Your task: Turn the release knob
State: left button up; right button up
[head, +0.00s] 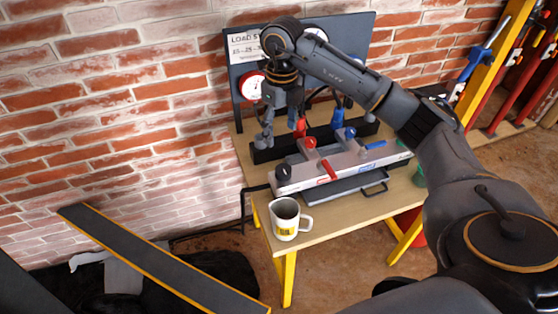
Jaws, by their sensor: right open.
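A grey console (340,163) lies on the wooden workbench. A dark round knob (283,173) sits on its left end. A red ball knob (310,142) and a blue ball knob (350,133) stand on top, with red and blue levers near them. I cannot tell for sure which one is the release knob. My right gripper (268,135) is open and points down behind the console's left end, above and apart from the dark knob. My right arm reaches across the bench from the right and hides part of the back panel. My left gripper is not in view.
A white mug (286,219) stands at the bench's front left corner. A dark panel with a gauge (251,86) and a load sign stands behind, near the brick wall (120,110). A tray with a handle (345,187) lies before the console. Tools hang at far right.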

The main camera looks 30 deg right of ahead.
aim_at(283, 168)
jog(key=f, duration=0.4)
jog(key=f+p, duration=0.1)
jog(key=f, duration=0.3)
jog(key=f+p, duration=0.1)
jog(key=f, duration=0.3)
jog(key=shift+s+d, duration=0.15)
jog(key=shift+d, duration=0.2)
jog(key=shift+f+p, duration=0.3)
jog(key=shift+f, duration=0.45)
jog(key=c, duration=1.1)
